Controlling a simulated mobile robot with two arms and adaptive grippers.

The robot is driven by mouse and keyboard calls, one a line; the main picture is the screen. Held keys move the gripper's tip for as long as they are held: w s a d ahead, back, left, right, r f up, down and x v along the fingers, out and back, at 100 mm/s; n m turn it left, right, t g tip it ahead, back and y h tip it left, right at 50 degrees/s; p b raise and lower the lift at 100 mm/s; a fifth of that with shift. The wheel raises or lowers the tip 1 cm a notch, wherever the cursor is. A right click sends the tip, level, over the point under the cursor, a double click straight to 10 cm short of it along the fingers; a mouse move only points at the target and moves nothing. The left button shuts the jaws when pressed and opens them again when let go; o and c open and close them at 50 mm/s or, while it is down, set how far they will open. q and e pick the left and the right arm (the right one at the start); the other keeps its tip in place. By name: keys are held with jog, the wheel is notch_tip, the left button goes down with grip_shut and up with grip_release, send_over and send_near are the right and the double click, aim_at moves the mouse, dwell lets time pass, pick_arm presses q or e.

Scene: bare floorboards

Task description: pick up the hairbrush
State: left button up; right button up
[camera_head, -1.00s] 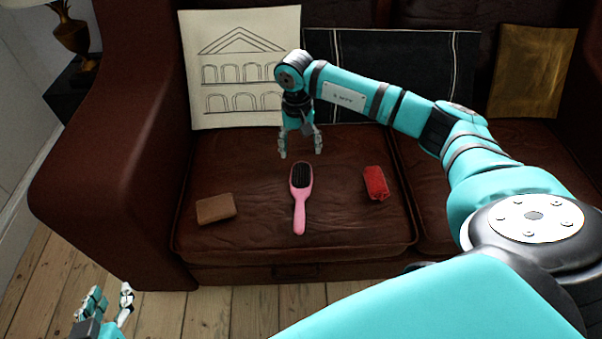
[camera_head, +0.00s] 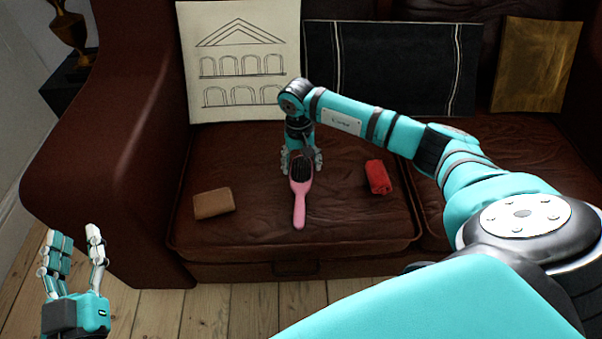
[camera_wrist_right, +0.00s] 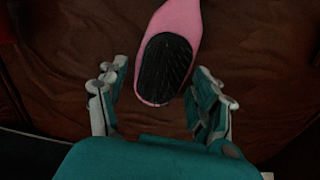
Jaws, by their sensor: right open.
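The pink hairbrush (camera_head: 299,203) lies on the brown leather sofa seat, with its dark bristles facing up and its handle toward the front edge. My right gripper (camera_head: 301,170) is down at the brush's head end, one finger on each side of it. In the right wrist view the dark bristle pad of the hairbrush (camera_wrist_right: 165,68) lies between the spread fingers of my right gripper (camera_wrist_right: 160,98), which is open and not closed on it. My left gripper (camera_head: 75,245) is at the lower left over the floor, fingers apart, empty.
A brown block-like item (camera_head: 213,203) lies left of the brush, and a red wrapped item (camera_head: 378,177) lies to its right. A cushion with a building drawing (camera_head: 240,60), a dark cushion (camera_head: 400,70) and a gold cushion (camera_head: 538,65) lean on the backrest. The front of the seat is clear.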

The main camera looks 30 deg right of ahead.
jog(key=c, duration=1.3)
jog(key=shift+r, duration=0.2)
